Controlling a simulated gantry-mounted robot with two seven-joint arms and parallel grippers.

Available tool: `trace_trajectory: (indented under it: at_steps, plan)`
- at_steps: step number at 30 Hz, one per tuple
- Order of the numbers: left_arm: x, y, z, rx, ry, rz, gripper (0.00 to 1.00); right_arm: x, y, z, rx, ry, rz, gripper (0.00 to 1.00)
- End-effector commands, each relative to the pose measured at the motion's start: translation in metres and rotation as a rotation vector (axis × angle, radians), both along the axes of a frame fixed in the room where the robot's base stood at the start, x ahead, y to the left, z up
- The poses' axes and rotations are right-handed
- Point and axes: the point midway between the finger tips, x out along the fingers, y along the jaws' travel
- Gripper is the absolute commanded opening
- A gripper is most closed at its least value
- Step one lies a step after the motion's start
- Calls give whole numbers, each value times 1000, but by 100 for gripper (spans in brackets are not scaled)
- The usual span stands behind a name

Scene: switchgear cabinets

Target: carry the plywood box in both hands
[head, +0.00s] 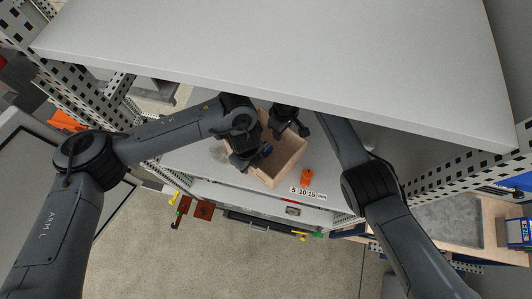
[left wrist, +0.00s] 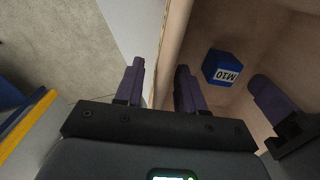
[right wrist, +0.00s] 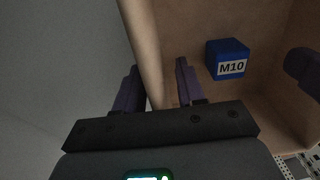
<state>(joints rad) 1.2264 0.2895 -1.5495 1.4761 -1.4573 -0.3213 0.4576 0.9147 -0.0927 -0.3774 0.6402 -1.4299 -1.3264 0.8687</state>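The open-topped plywood box (head: 288,166) sits on the grey shelf of the cabinet. A blue block marked M10 lies inside it and shows in the left wrist view (left wrist: 222,68) and the right wrist view (right wrist: 228,58). My left gripper (left wrist: 160,85) is open, its fingers on either side of one box wall (left wrist: 174,40), with a visible gap. My right gripper (right wrist: 158,85) is open too, its fingers on either side of another wall (right wrist: 144,45). One finger of each gripper is inside the box. In the head view, the arms partly hide the box.
An orange object (head: 306,178) and a label strip reading 5 10 15 (head: 307,193) are by the box at the shelf's front. A large grey panel (head: 290,60) overhangs the back. Perforated uprights (head: 75,85) flank the shelf. Tools hang along the front edge.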

Motion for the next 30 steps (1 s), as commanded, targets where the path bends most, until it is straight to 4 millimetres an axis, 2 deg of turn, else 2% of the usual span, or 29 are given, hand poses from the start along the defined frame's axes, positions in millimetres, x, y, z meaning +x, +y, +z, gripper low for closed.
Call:
trace_trajectory:
  at_steps: [10, 24, 30]
  plan:
    - [1, 0, 6, 0, -1, -2, 39, 0, 0, 0, 0, 0, 0, 39]
    - [1, 0, 64, 0, -3, -2, 39, 0, 0, 0, 0, 0, 0, 39]
    - [0, 0, 74, 1, -1, 0, 39, 0, 0, 0, 0, 0, 0, 39]
